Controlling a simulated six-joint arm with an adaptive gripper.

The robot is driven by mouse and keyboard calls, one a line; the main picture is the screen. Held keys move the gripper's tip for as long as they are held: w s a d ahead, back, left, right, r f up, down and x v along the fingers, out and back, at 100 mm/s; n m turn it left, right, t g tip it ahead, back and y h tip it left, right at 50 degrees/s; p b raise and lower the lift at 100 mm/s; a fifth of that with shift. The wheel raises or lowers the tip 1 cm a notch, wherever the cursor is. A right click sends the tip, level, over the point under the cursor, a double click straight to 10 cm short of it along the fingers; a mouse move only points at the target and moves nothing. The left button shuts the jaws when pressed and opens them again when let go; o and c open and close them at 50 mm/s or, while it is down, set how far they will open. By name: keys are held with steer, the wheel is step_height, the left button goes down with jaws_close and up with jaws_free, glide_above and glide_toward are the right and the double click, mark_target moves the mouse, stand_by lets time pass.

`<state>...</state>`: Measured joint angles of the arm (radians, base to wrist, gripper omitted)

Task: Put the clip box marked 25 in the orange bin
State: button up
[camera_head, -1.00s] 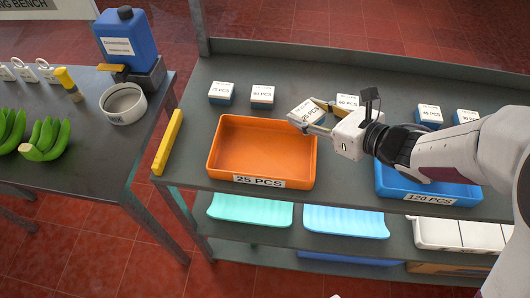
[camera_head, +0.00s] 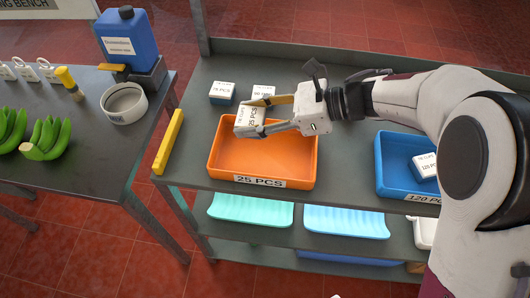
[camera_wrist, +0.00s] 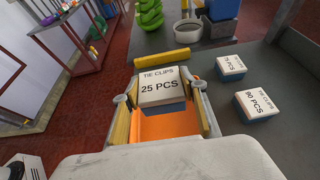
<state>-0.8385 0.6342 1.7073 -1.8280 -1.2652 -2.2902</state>
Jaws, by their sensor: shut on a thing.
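The clip box marked 25 PCS (camera_wrist: 160,88) has a white label top and a blue lower part. My gripper (camera_head: 262,115) is shut on it, a finger on each side. In the head view the box (camera_head: 246,117) is tilted and held over the orange bin (camera_head: 225,165), near its back edge. The bin carries a 25 PCS label on its front and looks empty where I can see inside. In the wrist view only a strip of the orange bin (camera_wrist: 168,125) shows below the box.
Behind the bin stand a 75 PCS box (camera_head: 222,93) and another box (camera_head: 263,93), marked 90 PCS in the wrist view. A blue bin (camera_head: 392,165) at right, labelled 120 PCS, holds one box. A yellow bar (camera_head: 168,142) lies along the shelf's left edge.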

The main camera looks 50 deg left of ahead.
stand_by(0.3)
glide_above(253, 153)
steer(key=shift+f, duration=3.1)
steer(key=shift+f, duration=1.9)
steer(key=shift+f, duration=0.1)
steer(key=o, duration=1.1)
